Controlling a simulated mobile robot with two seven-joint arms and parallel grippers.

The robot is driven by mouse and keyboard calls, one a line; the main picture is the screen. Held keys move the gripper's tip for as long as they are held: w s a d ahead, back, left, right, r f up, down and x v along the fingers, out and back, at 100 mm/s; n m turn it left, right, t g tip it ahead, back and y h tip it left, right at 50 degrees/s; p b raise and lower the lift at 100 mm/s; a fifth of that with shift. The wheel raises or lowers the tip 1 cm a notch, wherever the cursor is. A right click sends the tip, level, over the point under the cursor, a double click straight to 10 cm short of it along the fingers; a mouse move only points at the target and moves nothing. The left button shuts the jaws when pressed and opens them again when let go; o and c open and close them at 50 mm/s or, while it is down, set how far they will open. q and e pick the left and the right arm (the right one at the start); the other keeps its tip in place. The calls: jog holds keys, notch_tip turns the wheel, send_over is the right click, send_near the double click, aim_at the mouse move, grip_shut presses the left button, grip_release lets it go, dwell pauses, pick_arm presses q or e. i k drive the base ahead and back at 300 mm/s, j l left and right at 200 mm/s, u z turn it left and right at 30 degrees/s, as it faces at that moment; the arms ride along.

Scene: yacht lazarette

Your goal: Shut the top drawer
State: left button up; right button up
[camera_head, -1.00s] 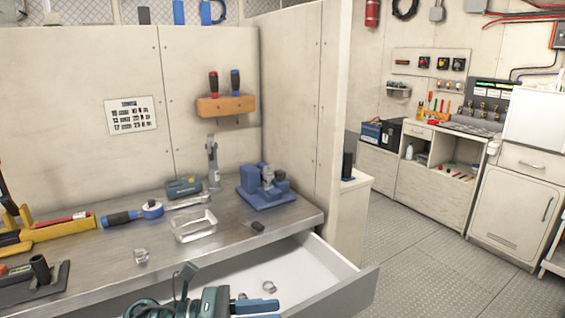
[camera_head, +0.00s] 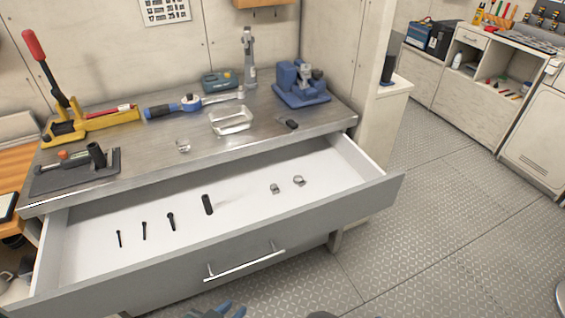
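The top drawer (camera_head: 330,218) under the steel workbench is pulled well out. Its grey front runs from the lower left to the right, with a silver bar handle (camera_head: 245,264) on it. Its white inside is exposed. My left gripper (camera_head: 222,311) shows only as blue finger parts at the bottom edge, below and apart from the handle. The rest of it is cut off, so I cannot tell its opening.
Several dark bolts, a black piece (camera_head: 208,205) and two small metal clamps (camera_head: 298,181) lie in the drawer. The workbench (camera_head: 165,155) above carries tools, a clear tray (camera_head: 231,121) and a blue vise (camera_head: 300,85). The tread-plate floor (camera_head: 430,220) at right is clear.

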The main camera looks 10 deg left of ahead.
aim_at(81, 270)
jog(key=l, duration=0.5)
jog(key=i+l, duration=0.15)
jog(key=l, duration=0.4)
jog(key=l+z, duration=0.1)
jog(key=l, duration=0.4)
jog(key=i, duration=0.05)
